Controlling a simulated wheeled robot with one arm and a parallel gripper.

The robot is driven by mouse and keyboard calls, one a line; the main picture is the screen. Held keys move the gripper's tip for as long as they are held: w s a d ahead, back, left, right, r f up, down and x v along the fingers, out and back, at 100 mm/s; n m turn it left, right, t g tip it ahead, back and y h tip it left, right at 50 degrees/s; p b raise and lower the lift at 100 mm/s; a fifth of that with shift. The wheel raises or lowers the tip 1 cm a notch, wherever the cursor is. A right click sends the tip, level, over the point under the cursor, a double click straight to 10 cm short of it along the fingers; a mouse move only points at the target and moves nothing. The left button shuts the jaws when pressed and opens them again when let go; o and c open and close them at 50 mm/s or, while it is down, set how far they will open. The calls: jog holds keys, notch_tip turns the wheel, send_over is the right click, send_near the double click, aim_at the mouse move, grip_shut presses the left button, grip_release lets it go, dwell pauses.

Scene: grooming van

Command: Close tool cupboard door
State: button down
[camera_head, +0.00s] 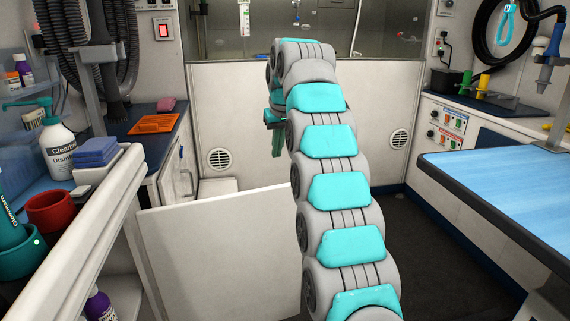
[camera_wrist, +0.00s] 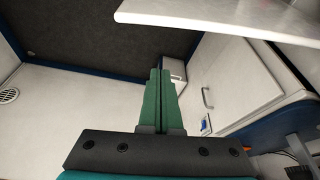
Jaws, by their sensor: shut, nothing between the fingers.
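A white door panel (camera_head: 222,255) stands swung open from the left cabinet, jutting into the aisle, and appears to be the tool cupboard door. In the wrist view, a white panel edge (camera_wrist: 225,24) that seems to be the same door crosses the upper right. My gripper (camera_head: 278,150) is beyond the panel, pointing down in front of the back wall, partly hidden by my arm. In the wrist view its green fingers (camera_wrist: 161,85) are together and empty, apart from the panel. A second white cabinet door (camera_head: 180,168) with a handle is at the back left; its handle (camera_wrist: 207,98) shows in the wrist view.
An orange tray (camera_head: 155,124) lies on the back-left counter. A blue-topped table (camera_head: 510,180) stands right. Dark floor (camera_head: 430,240) is clear between.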

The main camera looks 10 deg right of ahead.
notch_tip(320, 180, down, 9)
jog(key=shift+s, duration=0.45)
dwell(0.6)
jog(key=shift+s+f, duration=0.1)
